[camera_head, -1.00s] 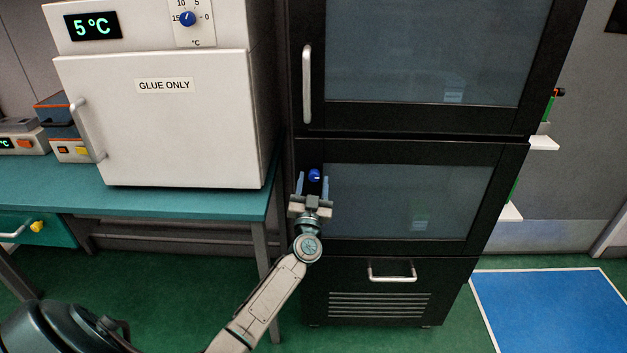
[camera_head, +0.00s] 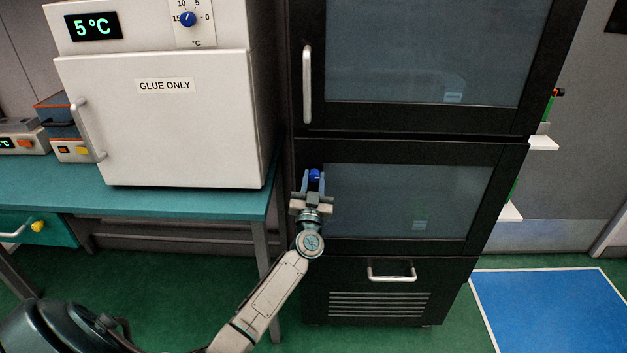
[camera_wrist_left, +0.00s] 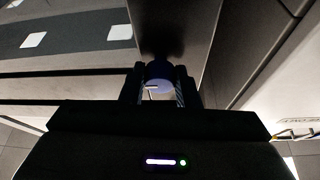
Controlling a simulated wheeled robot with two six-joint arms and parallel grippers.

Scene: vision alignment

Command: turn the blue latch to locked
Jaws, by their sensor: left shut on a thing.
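The blue latch (camera_head: 315,175) is a small round knob on the left frame of the black cabinet's lower glass door (camera_head: 408,200). My left gripper (camera_head: 314,181) reaches up to it, with one finger on each side, and is shut on it. In the left wrist view the latch (camera_wrist_left: 160,78) sits between the fingertips of my left gripper (camera_wrist_left: 160,88), with a pale mark on its face. I cannot read which position the mark stands for. My right gripper is in neither view.
A white cabinet (camera_head: 160,130) labelled "GLUE ONLY" stands on the teal bench (camera_head: 150,203) to the left. Above the latch door is another glass door with an upright handle (camera_head: 307,85). A drawer handle (camera_head: 392,277) is below. Green floor (camera_head: 390,340) lies in front.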

